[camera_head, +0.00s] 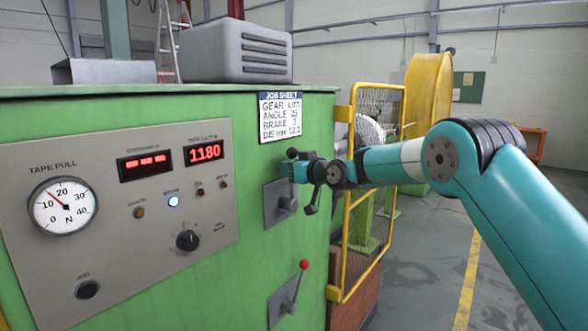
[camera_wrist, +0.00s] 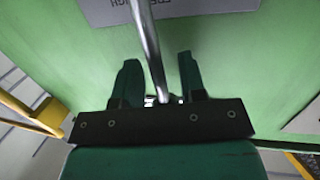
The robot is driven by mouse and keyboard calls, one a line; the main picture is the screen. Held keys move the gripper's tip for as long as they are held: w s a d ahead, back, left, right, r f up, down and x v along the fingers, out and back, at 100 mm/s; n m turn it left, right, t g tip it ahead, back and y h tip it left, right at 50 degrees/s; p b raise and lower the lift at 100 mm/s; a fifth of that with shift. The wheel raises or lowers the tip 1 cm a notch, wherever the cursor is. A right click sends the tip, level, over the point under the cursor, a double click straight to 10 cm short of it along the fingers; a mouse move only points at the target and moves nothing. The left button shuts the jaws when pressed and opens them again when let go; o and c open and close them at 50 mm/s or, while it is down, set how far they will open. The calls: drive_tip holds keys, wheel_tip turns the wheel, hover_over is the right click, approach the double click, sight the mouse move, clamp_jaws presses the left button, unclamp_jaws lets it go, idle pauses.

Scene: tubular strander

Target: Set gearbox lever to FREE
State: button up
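The upper lever's grey plate (camera_head: 272,212) is on the green machine front, right of the control panel. I take this to be the gearbox lever; its label is not readable here. A dark knob (camera_head: 292,153) shows just above my gripper (camera_head: 297,171), which is at the lever and partly hides it. In the wrist view a shiny metal lever rod (camera_wrist: 147,45) runs between the two dark green fingers of my gripper (camera_wrist: 158,72). Gaps show on both sides of the rod, so the fingers are open around it. The grey plate with upside-down, partly cut lettering (camera_wrist: 180,10) is at the top.
A second lever with a red knob (camera_head: 304,264) stands below. A yellow mesh guard frame (camera_head: 345,240) is close on the right of the machine. A job sheet (camera_head: 280,117) hangs above the upper lever. The control panel (camera_head: 120,230) is at left. Open floor (camera_head: 425,270) lies to the right.

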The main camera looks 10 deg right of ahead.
drive_tip(key=b+v, duration=0.7)
drive_tip(key=v, duration=1)
drive_tip(key=shift+s+r+b, duration=0.15)
drive_tip(key=shift+s+b, duration=0.05)
drive_tip(key=shift+b, duration=0.1)
drive_tip(key=shift+d, duration=0.15)
drive_tip(key=s+a+f+g, duration=0.4)
drive_tip(key=s+a+g, duration=0.15)
drive_tip(key=s, duration=0.45)
drive_tip(key=s+f+g+h, duration=0.2)
drive_tip(key=s+f+g, duration=0.2)
drive_tip(key=s, duration=1.1)
drive_tip(key=s+d+f+g+h, duration=0.1)
drive_tip(key=s+f+g+h, duration=0.2)
drive_tip(key=s+f, duration=0.4)
drive_tip(key=s+g, duration=0.1)
drive_tip(key=s, duration=0.7)
drive_tip(key=shift+d, duration=0.2)
drive_tip(key=shift+o, duration=0.4)
drive_tip(key=shift+g, duration=0.25)
